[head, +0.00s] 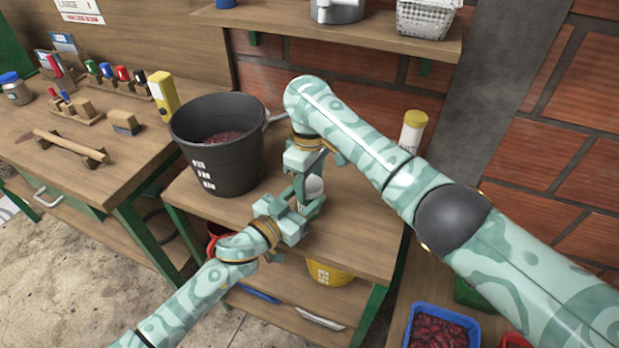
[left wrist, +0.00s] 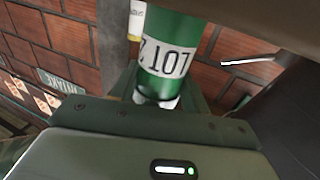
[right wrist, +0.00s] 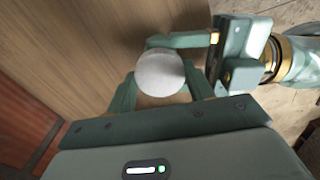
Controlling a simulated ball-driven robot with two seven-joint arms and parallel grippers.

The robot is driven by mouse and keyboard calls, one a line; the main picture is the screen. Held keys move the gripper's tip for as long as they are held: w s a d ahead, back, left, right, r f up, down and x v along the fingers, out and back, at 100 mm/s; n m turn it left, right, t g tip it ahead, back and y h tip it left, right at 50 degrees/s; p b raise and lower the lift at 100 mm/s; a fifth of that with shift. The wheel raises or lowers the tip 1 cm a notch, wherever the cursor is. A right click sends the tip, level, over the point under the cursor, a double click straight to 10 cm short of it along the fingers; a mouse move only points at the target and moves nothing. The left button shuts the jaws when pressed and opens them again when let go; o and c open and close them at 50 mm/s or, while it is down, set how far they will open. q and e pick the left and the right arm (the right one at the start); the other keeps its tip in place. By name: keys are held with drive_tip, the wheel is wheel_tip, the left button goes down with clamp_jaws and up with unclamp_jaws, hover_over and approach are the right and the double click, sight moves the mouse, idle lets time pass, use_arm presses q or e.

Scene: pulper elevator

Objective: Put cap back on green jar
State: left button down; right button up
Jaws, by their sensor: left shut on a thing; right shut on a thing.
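The green jar (left wrist: 170,45) carries a white label reading LOT 7 and stands between the fingers of my left gripper (head: 304,205), which is shut on it. In the head view the grippers largely hide the jar. The round white cap (right wrist: 160,73) sits between the fingers of my right gripper (head: 311,184), which is shut on it. The cap also shows in the head view (head: 315,187). The two grippers are close together. A left finger shows beyond the cap in the right wrist view. I cannot tell whether cap and jar touch.
A black bucket (head: 218,165) with dark red contents stands just left of the grippers on a wooden bench (head: 345,235). A yellow-capped white container (head: 412,130) stands behind my right arm. A shelf (head: 330,29) runs above. A yellow bucket (head: 330,273) is below.

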drive_tip(key=m, duration=0.4)
drive_tip(key=shift+m, duration=0.3)
drive_tip(key=o, duration=1.2)
drive_tip(key=shift+c, duration=0.2)
wheel_tip(320, 180, up, 12)
use_arm(q)
drive_tip(key=c, duration=0.6)
unclamp_jaws()
drive_tip(key=shift+c, duration=0.2)
